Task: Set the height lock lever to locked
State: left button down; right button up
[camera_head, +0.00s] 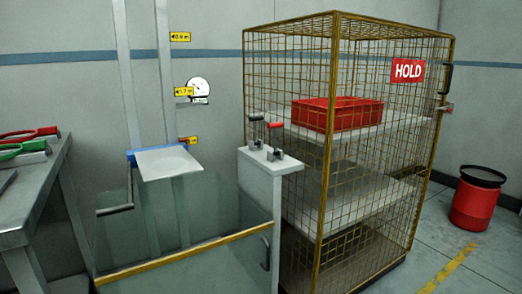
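Two small levers stand on top of a grey post (262,185) in the middle of the view. One lever has a black knob (256,115), the other a red knob (275,125). Both look roughly upright; which one is the height lock lever I cannot tell, and any lock marking is too small to read. Behind and to the left, a white platform with a blue rear edge (166,163) sits on tall vertical rails (165,70) with yellow height tags. Neither of my grippers is in view.
A wire cage (334,200) with a red HOLD sign (408,71) stands right of the post. A metal table (40,190) is at left, a red bin (474,205) at right.

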aim_at(252, 119)
jog(key=i+j, duration=0.1)
jog(key=i, duration=0.35)
jog(key=i+j+z, duration=0.1)
jog(key=z, duration=0.35)
jog(key=i+j+z, duration=0.2)
jog(key=i+z, duration=0.25)
jog(key=k, duration=0.1)
